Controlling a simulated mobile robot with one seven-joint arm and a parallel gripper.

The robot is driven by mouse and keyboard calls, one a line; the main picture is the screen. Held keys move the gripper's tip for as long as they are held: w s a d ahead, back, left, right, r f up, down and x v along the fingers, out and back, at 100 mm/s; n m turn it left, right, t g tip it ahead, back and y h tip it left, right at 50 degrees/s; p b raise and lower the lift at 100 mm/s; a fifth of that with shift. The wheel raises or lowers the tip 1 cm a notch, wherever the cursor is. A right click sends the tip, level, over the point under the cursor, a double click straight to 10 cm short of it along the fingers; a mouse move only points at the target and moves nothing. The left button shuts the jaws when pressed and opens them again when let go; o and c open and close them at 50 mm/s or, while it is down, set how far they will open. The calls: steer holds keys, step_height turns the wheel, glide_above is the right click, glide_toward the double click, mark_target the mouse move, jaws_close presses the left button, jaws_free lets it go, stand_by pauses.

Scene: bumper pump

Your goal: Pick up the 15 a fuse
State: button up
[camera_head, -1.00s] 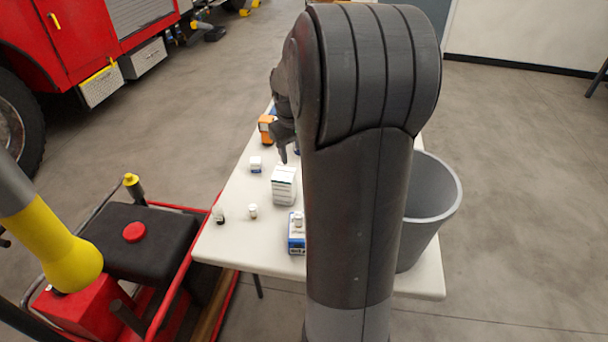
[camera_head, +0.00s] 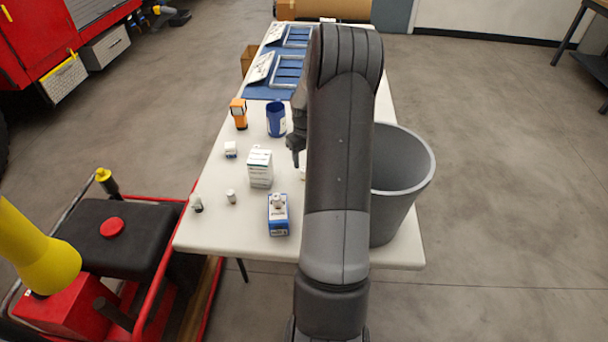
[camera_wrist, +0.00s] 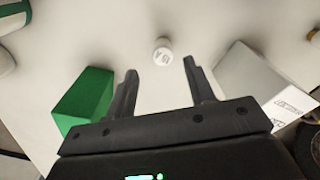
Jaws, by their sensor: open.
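A small white round-topped item (camera_wrist: 162,50) with a dark printed marking stands on the white table in the wrist view. The marking seems upside down and may read 5 A or 15 A; I cannot tell for sure. My gripper (camera_wrist: 160,68) is open and empty, its two fingers on either side of and just short of this item in the picture. In the head view, my gripper (camera_head: 296,160) points down over the table, right of the white box, partly hidden by my arm. A small white thing (camera_head: 303,174) shows beside my arm there.
A green box (camera_wrist: 85,98) and a white box (camera_wrist: 252,88) flank my fingers. In the head view a white carton (camera_head: 260,168), a blue box (camera_head: 277,220), small jars (camera_head: 231,197), a blue cup (camera_head: 276,120) and a grey bin (camera_head: 412,170) stand around.

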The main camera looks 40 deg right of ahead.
steer(key=f, duration=0.5)
steer(key=shift+s+a+f, duration=0.1)
steer(key=shift+a+f, duration=0.15)
steer(key=shift+f, duration=0.1)
steer(key=c, duration=1.1)
